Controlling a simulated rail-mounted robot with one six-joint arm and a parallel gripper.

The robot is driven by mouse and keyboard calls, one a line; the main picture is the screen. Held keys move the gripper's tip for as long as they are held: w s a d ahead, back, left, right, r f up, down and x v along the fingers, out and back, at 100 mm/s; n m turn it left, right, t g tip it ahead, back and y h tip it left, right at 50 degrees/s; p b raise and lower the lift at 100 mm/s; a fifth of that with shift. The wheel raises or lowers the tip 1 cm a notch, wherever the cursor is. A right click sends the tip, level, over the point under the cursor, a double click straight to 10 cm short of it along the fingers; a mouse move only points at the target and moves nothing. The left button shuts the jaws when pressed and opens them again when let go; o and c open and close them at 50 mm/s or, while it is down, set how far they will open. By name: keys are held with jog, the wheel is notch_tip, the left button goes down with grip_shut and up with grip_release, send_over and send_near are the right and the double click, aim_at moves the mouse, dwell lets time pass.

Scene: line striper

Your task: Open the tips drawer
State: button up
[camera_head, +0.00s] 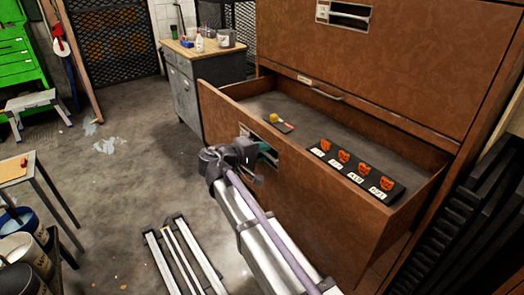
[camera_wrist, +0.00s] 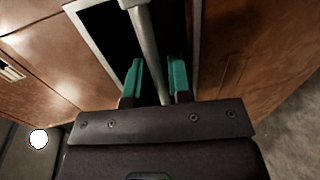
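The drawer (camera_head: 318,200) is pulled well out of the brown cabinet, and its inside shows from above. In it lie a black strip with several orange tips and white labels (camera_head: 357,172) and a small dark piece with a yellow knob (camera_head: 278,120). My gripper (camera_head: 262,150) is at the recessed handle on the drawer's front. In the wrist view, the teal fingers of my gripper (camera_wrist: 157,78) stand on either side of the metal handle bar (camera_wrist: 147,40). A dark gap shows beside the bar, so the fingers look open around it.
A closed upper drawer (camera_head: 420,50) is above the open one. A workbench (camera_head: 195,75) with bottles and a pot stands behind at the left. Rails (camera_head: 182,260) lie on the floor below, and paint buckets (camera_head: 20,255) stand at the left. Floor between is mostly clear.

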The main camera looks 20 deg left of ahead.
jog(key=shift+s+a, duration=0.1)
jog(key=p+v, duration=0.2)
jog(key=v, duration=0.8)
jog(key=shift+s+a, duration=0.15)
jog(key=shift+s, duration=0.05)
